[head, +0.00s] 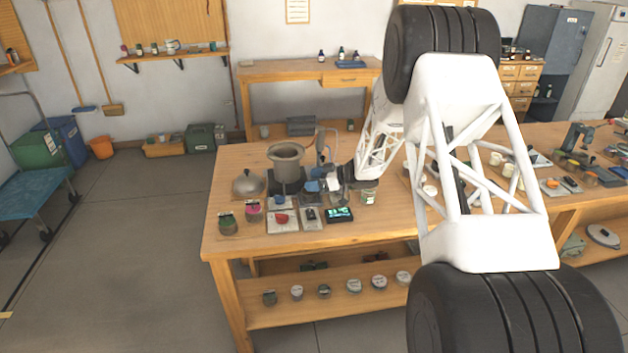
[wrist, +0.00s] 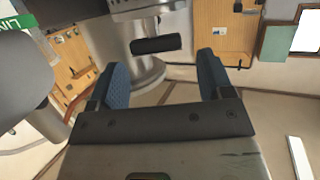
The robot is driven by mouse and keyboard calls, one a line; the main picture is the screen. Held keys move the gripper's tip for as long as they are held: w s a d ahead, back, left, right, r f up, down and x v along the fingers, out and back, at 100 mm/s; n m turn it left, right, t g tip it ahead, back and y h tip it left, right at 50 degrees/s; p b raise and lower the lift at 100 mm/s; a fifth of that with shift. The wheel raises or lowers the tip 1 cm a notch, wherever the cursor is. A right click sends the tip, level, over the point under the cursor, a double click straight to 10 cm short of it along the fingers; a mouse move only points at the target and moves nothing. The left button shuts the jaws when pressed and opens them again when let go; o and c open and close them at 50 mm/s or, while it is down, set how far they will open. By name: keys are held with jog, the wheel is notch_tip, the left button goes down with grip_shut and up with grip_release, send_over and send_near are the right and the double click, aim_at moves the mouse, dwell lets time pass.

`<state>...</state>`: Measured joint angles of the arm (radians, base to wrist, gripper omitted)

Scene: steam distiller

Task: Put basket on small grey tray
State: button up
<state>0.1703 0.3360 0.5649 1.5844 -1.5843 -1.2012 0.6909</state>
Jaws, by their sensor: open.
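My gripper (wrist: 163,72) is open and empty, its two blue-padded fingers spread. Beyond the fingertips, in the wrist view, a black handle (wrist: 156,45) sticks out from a grey metal cylinder (wrist: 172,22); the handle is not between the pads. In the head view a grey metal vessel with a flared rim (head: 286,152) stands on a dark base on the table; I cannot tell for sure whether it is the basket. Small grey trays or mats lie at the table's front, one with a red item (head: 273,228) and one with a dark item (head: 314,225). I cannot tell which tray is meant.
A domed metal lid (head: 247,183), small jars (head: 228,222) and a device with a lit green screen (head: 340,214) crowd the wooden table (head: 240,240) around the vessel. My arm hides the table's middle. Tools and cups stand on the right.

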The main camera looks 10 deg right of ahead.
jog(key=shift+f, duration=0.35)
jog(key=shift+r, duration=0.25)
jog(key=shift+s+d+r, duration=0.1)
jog(key=shift+d+r, duration=0.1)
jog(key=shift+r, duration=0.05)
jog(key=v, duration=1.1)
jog(key=shift+d+r, duration=0.2)
jog(key=shift+r, duration=0.2)
jog(key=shift+s, duration=0.1)
